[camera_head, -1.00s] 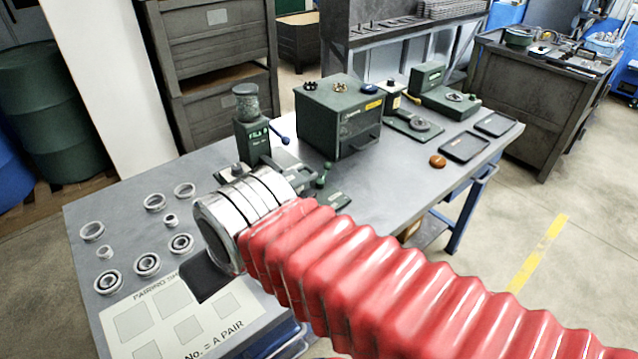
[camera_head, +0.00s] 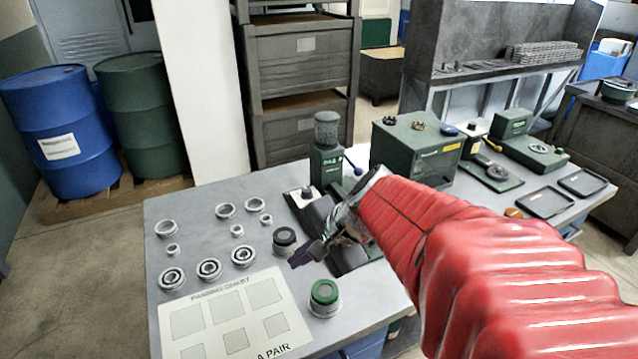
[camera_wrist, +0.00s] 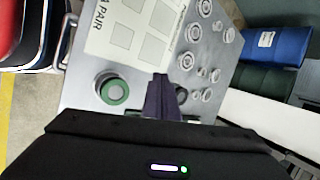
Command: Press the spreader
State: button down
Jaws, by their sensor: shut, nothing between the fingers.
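No part is labelled as the spreader, so I cannot tell for sure which it is. A round fixture with a green top (camera_head: 323,293) stands near the table's front edge; it also shows left of the fingers in the wrist view (camera_wrist: 112,90). A similar dark-topped fixture (camera_head: 285,238) stands farther back; in the wrist view it is partly hidden by the fingers. My gripper (camera_head: 302,256) is shut and empty, above the table between these two fixtures. A green column machine (camera_head: 327,160) with a blue-knobbed lever stands behind it; my arm hides part of its base.
The pairing sheet (camera_head: 240,335) lies at the front left. Several metal rings and bearings (camera_head: 209,268) sit behind it. A green box machine (camera_head: 415,150) and black trays (camera_head: 545,203) are to the right. Barrels (camera_head: 65,130) stand beyond the table.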

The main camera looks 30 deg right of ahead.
jog(key=d+f+m+t+h, duration=0.2)
jog(key=d+m, duration=0.8)
jog(key=d, duration=0.5)
jog(key=s+d+f+m+t+h, duration=0.1)
jog(key=d+f+m+t+h, duration=0.1)
jog(key=d+m, duration=0.9)
jog(key=d+f+t, duration=0.1)
jog(key=d, duration=0.2)
jog(key=shift+d+h, duration=0.3)
jog(key=shift+d, duration=0.1)
jog(key=shift+w+f, duration=0.1)
jog(key=shift+f, duration=0.05)
jog(key=x, duration=0.9)
jog(key=shift+a, duration=0.1)
jog(key=shift+w+f, duration=0.2)
jog(key=shift+w, duration=0.2)
jog(key=shift+s+r, duration=0.1)
jog(key=shift+r, duration=0.1)
